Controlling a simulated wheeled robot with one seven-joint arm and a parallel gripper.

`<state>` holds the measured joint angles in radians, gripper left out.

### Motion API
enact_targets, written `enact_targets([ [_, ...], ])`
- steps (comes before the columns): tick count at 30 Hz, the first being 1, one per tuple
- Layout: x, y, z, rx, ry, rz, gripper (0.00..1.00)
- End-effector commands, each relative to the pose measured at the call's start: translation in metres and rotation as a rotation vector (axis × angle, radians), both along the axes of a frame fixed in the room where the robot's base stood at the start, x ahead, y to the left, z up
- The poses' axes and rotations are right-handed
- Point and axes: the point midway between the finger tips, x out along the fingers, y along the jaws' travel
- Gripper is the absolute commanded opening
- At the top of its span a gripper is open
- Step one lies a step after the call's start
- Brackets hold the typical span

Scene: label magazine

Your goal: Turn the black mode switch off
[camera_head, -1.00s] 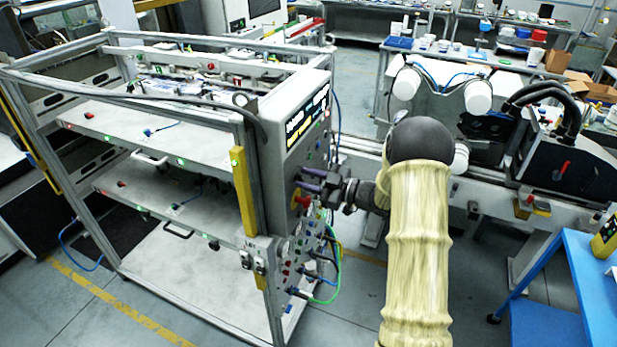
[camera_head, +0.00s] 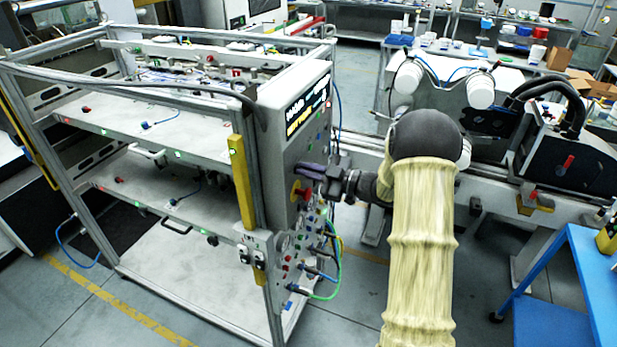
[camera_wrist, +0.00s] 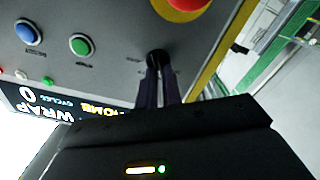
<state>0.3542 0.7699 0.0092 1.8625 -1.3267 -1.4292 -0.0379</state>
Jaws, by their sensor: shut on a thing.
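The black mode switch (camera_wrist: 157,57) is a small dark knob on the grey control panel, in the upper middle of the wrist view. My gripper (camera_wrist: 160,72) is shut on it, with its two dark fingers reaching up to the knob and covering part of it. The knob's pointer and setting cannot be made out. In the head view my gripper (camera_head: 303,169) is at the panel face (camera_head: 273,163), just above a red button, and its fingers hide the switch.
A red emergency button on a yellow base (camera_wrist: 185,5) is close beside the switch. Green (camera_wrist: 81,45) and blue (camera_wrist: 28,33) buttons and a lit display (camera_wrist: 70,106) share the panel. Cables (camera_head: 330,280) hang below. A blue cart (camera_head: 575,300) stands at right.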

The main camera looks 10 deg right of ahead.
Motion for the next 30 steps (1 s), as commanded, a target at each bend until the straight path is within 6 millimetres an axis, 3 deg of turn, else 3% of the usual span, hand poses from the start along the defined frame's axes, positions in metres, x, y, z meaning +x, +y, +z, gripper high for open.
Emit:
enact_targets([
  [5,-0.0008,0.0004,-0.0084,-0.063,-0.091,-0.001,0.00],
  [30,-0.0042,0.0038,-0.0099,-0.364,-0.500,0.003,0.00],
])
